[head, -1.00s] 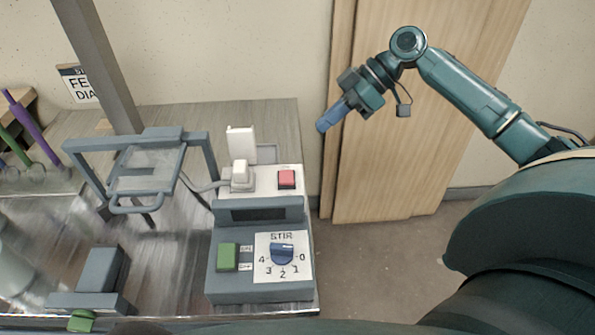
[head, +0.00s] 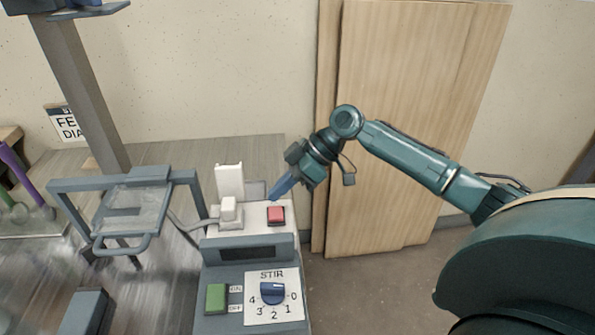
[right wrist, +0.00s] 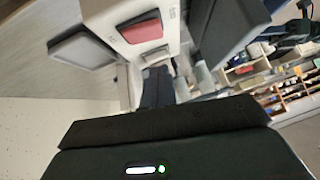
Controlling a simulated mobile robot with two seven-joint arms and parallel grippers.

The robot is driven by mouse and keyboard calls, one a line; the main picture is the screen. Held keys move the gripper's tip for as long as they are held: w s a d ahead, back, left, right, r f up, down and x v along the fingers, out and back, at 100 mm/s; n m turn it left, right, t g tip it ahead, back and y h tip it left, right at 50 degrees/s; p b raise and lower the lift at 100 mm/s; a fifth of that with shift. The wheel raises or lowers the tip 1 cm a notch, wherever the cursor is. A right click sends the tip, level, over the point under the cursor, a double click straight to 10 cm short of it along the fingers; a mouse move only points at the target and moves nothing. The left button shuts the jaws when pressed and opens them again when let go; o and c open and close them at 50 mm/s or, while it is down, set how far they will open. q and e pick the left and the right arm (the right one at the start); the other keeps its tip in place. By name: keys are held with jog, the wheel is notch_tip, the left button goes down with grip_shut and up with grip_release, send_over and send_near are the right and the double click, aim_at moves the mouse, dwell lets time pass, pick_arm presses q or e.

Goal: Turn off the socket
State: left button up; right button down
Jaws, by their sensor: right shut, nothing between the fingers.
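The socket (head: 254,217) is a white panel behind the grey stirrer unit, with a white plug (head: 229,211) in its left part. A red rocker switch (head: 276,215) sits on its right part; it also shows in the right wrist view (right wrist: 143,32). My right gripper (head: 273,197) is shut and empty. Its blue fingertips point down and left, just behind and above the red switch; I cannot tell whether they touch anything. In the right wrist view the fingers (right wrist: 158,88) show below the switch. My left gripper is not in view.
The stirrer unit in front has a green switch (head: 216,298) and a blue STIR dial (head: 272,293). A grey frame (head: 124,212) stands left of the socket beside an upright post (head: 80,90). A wooden panel (head: 400,90) stands behind my right arm.

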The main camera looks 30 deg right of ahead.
aim_at(275, 216)
jog(key=f, duration=0.3)
jog(key=shift+s+f, duration=0.25)
jog(key=shift+s, duration=0.1)
jog(key=shift+s+a+f+t, duration=0.1)
jog(key=shift+s+f+t, duration=0.2)
jog(key=shift+f, duration=0.1)
jog(key=shift+n+h, duration=0.3)
jog(key=shift+f, duration=0.15)
